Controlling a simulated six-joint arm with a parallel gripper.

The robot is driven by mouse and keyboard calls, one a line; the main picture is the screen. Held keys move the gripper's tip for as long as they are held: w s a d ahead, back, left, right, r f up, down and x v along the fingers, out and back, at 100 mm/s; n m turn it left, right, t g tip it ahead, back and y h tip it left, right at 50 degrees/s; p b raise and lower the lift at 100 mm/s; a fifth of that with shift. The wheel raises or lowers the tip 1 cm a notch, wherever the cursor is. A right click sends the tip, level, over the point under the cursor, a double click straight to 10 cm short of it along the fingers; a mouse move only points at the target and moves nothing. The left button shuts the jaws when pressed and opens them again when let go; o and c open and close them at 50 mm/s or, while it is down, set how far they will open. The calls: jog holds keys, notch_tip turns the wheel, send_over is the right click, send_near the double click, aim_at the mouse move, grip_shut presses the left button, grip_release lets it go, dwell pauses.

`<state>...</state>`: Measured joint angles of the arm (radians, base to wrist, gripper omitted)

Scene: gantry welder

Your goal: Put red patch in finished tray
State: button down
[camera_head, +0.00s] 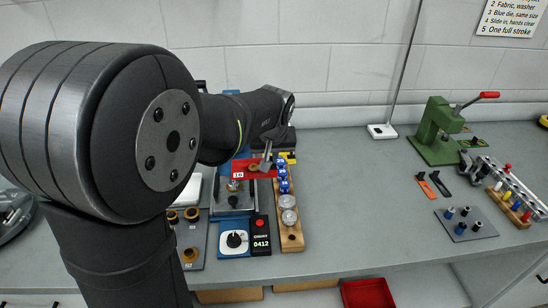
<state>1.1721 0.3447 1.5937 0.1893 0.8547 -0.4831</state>
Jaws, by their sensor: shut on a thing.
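A flat red piece with a white number label, which looks like the red patch (252,172), shows just below the end of my arm. My gripper (267,165) is small in the view, with its fingers shut on the red patch at its right part. The patch is over the blue press-like fixture (236,200) and beside the row of blue-capped items. Whether it touches anything below is hard to tell. No tray is clearly marked as finished; a red tray (368,294) shows at the bottom, below the bench's front edge.
A wooden rack (291,240) with blue and clear round items stands right of the fixture. A black counter box (261,235) is beside it. A green hand press (436,132) and a dark plate with pegs (466,224) stand right. The middle bench is clear.

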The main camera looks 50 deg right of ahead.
jog(key=w+a+f, duration=0.2)
jog(key=w+a, duration=0.2)
jog(key=w, duration=0.4)
jog(key=w+a+f, duration=0.2)
jog(key=w+a, duration=0.3)
jog(key=w, duration=0.4)
jog(key=w+a+f, duration=0.2)
jog(key=w+a, duration=0.2)
jog(key=w, duration=0.4)
jog(key=shift+d+f, duration=0.1)
jog(key=shift+f, duration=4.35)
jog(key=shift+f, duration=0.6)
jog(key=c, duration=1.9)
grip_release()
jog(key=shift+c, duration=0.2)
jog(key=o, duration=0.4)
jog(key=shift+o, duration=0.2)
